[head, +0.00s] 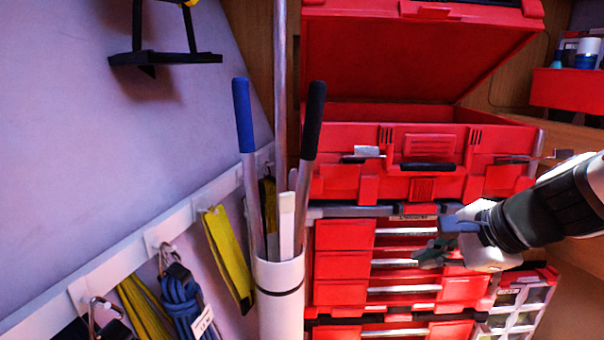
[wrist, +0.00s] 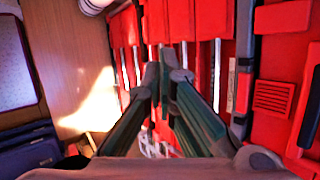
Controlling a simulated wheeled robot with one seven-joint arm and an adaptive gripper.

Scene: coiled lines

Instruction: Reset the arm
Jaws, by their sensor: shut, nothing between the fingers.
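My gripper (head: 440,240) is in front of the red tool chest's drawers at the right of the head view, with my arm reaching in from the right edge. In the wrist view my gripper (wrist: 163,72) points toward the red drawers, its fingertips together and nothing between them. The red tool chest (head: 342,235) stands upright with its drawers closed, and it fills the middle and right of the wrist view. I cannot tell whether the fingers touch a drawer front.
An open red toolbox (head: 340,180) sits on the chest, lid raised. A white tube (head: 280,300) holds several poles left of the chest. A wall rail (head: 130,262) carries a coiled blue rope (head: 180,300) and yellow straps (head: 228,255). A clear-fronted organizer (head: 515,305) stands at lower right.

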